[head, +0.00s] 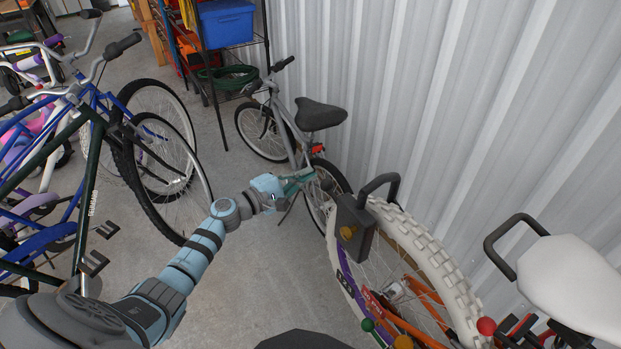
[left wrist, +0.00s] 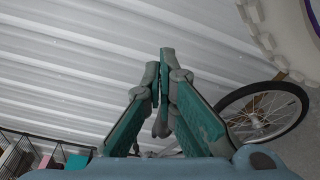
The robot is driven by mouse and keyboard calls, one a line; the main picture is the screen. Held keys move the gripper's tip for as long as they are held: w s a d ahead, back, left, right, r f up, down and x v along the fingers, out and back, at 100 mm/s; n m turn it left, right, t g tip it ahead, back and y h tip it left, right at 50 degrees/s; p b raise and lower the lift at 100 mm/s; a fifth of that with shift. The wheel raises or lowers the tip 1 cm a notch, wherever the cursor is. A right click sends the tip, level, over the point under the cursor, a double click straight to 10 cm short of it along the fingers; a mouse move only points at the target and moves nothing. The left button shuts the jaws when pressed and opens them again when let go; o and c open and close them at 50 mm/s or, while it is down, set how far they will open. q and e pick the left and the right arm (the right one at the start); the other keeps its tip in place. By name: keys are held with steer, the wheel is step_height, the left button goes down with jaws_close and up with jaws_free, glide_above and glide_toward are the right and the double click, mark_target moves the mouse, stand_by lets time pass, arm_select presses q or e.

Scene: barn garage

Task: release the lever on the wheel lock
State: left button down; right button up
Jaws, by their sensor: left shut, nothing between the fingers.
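The wheel lock (head: 357,228) is a dark grey box with a black curved bar (head: 384,182) at its top and a yellow-brass round part (head: 348,232) on its face. It sits at the rim of a wheel with a chunky white tyre (head: 430,235). I cannot tell which part is the lever. My left gripper (head: 311,174) is shut and empty, left of the lock and apart from it. Its closed teal fingertips (left wrist: 166,52) also show in the left wrist view, where the lock is not visible. My right gripper is not in view.
A grey bicycle (head: 290,125) stands behind my left gripper against the corrugated wall (head: 450,90). A shelf with a blue bin (head: 226,24) is at the back. A white seat (head: 575,280) is at right. Concrete floor is clear between the bicycles.

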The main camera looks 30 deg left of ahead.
mark_target(332, 194)
arm_select(q)
steer(key=s+d+p, duration=0.1)
steer(key=s+d+r+p, duration=0.1)
steer(key=d+p, duration=0.1)
steer(key=shift+s+r, duration=0.15)
steer(key=shift+s+d+r+m+t+b, duration=0.2)
steer(key=shift+r+m+b, duration=0.15)
steer(key=shift+m, duration=0.15)
steer(key=shift+s+d+r+m+t+b, duration=0.1)
steer(key=shift+d+r+m+b, duration=0.05)
steer(key=shift+r+m+b, duration=0.3)
steer(key=shift+f, duration=0.1)
